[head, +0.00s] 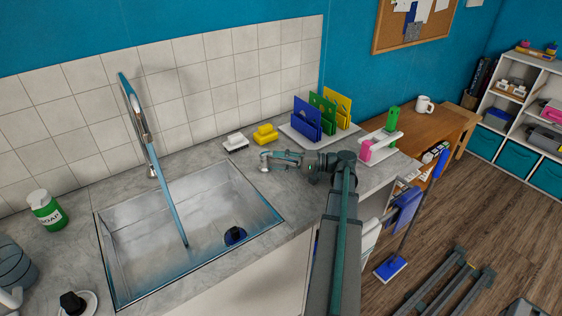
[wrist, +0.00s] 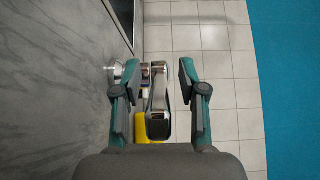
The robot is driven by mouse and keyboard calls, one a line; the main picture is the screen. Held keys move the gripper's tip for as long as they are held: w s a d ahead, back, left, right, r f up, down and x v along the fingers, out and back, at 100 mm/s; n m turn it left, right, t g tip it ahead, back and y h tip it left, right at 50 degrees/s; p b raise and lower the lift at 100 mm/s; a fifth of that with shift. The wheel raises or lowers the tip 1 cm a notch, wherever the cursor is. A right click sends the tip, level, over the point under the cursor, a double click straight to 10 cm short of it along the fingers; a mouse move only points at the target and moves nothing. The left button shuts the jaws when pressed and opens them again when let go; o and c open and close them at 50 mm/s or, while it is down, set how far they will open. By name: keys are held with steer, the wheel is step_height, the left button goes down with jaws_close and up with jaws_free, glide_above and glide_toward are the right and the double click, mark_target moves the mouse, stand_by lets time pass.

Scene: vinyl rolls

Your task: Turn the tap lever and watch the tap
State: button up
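The chrome tap (head: 139,113) stands at the back edge of the sink (head: 130,218). A thin bluish streak runs from it down into the basin; I cannot tell whether it is water. My gripper (head: 264,161) is well to the right of the tap, above the counter right of the sink. I see gaps on both sides of this part, and a rounded chrome end (wrist: 117,72) shows by the left finger. Its mounting is hidden.
A yellow block (head: 265,135) and a white block (head: 235,142) lie behind my gripper. A rack of coloured folders (head: 322,118) stands to the right. A green soap bottle (head: 46,209) is left of the sink, and a dark blue item (head: 235,236) lies in it.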

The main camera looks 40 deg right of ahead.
steer(key=shift+s+d, duration=0.1)
steer(key=v, duration=1.1)
steer(key=shift+s+d, duration=0.25)
steer(key=shift+s, duration=0.05)
stand_by(0.7)
